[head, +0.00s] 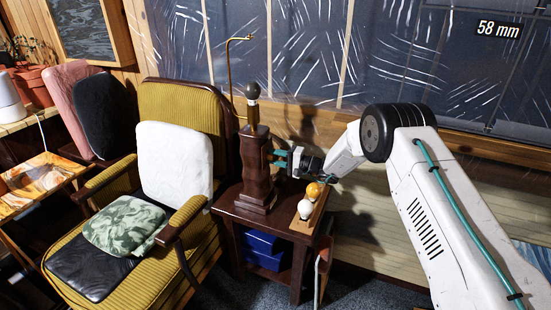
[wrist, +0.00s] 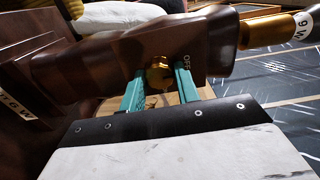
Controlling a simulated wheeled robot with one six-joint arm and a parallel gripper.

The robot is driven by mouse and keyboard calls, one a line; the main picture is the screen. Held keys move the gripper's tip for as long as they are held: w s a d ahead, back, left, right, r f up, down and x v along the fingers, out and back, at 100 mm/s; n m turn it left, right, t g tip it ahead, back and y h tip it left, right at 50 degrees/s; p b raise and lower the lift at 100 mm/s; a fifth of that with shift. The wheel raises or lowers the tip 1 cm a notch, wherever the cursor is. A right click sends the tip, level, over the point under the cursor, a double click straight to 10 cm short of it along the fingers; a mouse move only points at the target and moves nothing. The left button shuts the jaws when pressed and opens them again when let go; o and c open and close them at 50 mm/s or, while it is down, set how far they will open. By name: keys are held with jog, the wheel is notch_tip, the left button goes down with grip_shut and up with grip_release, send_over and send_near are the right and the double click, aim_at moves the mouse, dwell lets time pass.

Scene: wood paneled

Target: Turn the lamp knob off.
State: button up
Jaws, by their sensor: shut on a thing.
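The lamp (head: 257,165) is a dark wooden post with a dark bulb-shaped top, upright on a small side table (head: 285,222). In the wrist view the lamp body (wrist: 100,62) crosses the picture, with a brass neck (wrist: 262,30) at right. The round brass knob (wrist: 159,73) sits on its side, next to lettering that looks like "OFF". My gripper (head: 279,160) is at the right side of the post. In the wrist view its teal fingers (wrist: 160,80) are on either side of the knob, shut on it. The knob is hidden in the head view.
A wooden tray (head: 302,229) with a white bulb (head: 305,209) and an orange bulb (head: 314,190) lies on the table close below my arm. A yellow armchair (head: 185,100) stands left of the lamp. A thin brass hooked rod (head: 230,70) rises behind it.

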jog(key=o, duration=1)
jog(key=shift+d, duration=0.1)
jog(key=v, duration=0.7)
jog(key=shift+s+d, duration=0.15)
jog(key=shift+d, duration=0.2)
jog(key=s+g+h, duration=0.3)
jog(key=s+g, duration=0.4)
jog(key=s, duration=0.7)
jog(key=s+d+r+n+h, duration=0.1)
jog(key=s+d+r+h, duration=0.3)
jog(key=s+d+r, duration=0.4)
jog(key=s+d+r+n+t+h, duration=0.1)
jog(key=s+d+r+h, duration=0.4)
jog(key=s, duration=1.5)
jog(key=s+d+r+n+t+h, duration=0.1)
jog(key=s+d+r+h, duration=0.4)
jog(key=s+d+r, duration=0.6)
jog(key=shift+s+r+n, duration=0.2)
jog(key=shift+s+r, duration=0.15)
jog(key=shift+s, duration=0.4)
jog(key=shift+s+r+n, duration=0.2)
jog(key=shift+s+r, duration=0.2)
jog(key=shift+s, duration=0.35)
